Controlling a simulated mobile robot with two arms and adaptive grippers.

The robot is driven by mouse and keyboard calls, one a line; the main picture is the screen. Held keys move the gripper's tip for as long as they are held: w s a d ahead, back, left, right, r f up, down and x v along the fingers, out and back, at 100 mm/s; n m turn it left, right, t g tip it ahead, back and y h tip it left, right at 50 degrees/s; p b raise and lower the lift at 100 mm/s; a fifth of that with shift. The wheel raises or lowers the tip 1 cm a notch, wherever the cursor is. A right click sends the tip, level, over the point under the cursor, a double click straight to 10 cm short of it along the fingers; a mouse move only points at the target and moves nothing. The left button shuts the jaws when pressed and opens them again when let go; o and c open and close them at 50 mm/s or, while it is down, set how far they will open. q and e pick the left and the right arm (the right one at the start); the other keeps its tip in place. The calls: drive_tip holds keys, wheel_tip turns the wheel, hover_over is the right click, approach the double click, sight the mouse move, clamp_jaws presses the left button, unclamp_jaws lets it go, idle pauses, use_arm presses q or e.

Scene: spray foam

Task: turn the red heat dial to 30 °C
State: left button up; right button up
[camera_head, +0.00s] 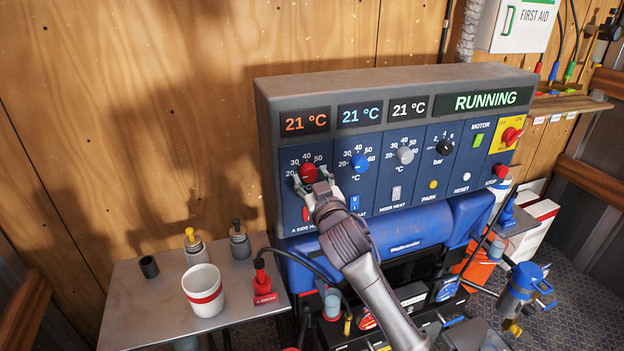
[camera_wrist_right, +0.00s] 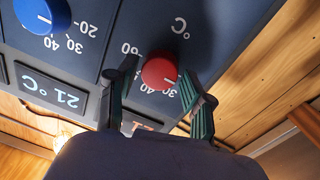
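The red heat dial (camera_head: 308,173) is at the left end of the dark blue control panel, below an orange display (camera_head: 305,122) reading 21 °C. My right gripper (camera_head: 314,182) is at this dial, with its fingers at either side of it. In the right wrist view, where the panel appears upside down, the red dial (camera_wrist_right: 160,70) sits between the open fingertips (camera_wrist_right: 150,84). The right-hand finger is close to the dial; a gap shows at the left-hand one. A pale mark on the dial seems to face near 30, but is hard to read. My left gripper is not in view.
A blue dial (camera_head: 359,163) and a grey dial (camera_head: 405,155) sit to the right of the red one, with a black bar dial (camera_head: 445,147) beyond. The status display (camera_head: 486,100) reads RUNNING. A side table (camera_head: 135,290) holds a white cup (camera_head: 203,291).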

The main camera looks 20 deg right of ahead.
drive_tip(key=c, duration=0.7)
drive_tip(key=shift+m, duration=0.4)
drive_tip(key=m+p, duration=0.1)
drive_tip(key=m, duration=0.2)
drive_tip(key=shift+r+m, duration=0.1)
drive_tip(key=shift+m, duration=0.2)
drive_tip(key=shift+m+p, duration=0.95)
drive_tip(key=shift+m, duration=1.15)
drive_tip(key=o, duration=1.1)
drive_tip(key=shift+o, duration=0.2)
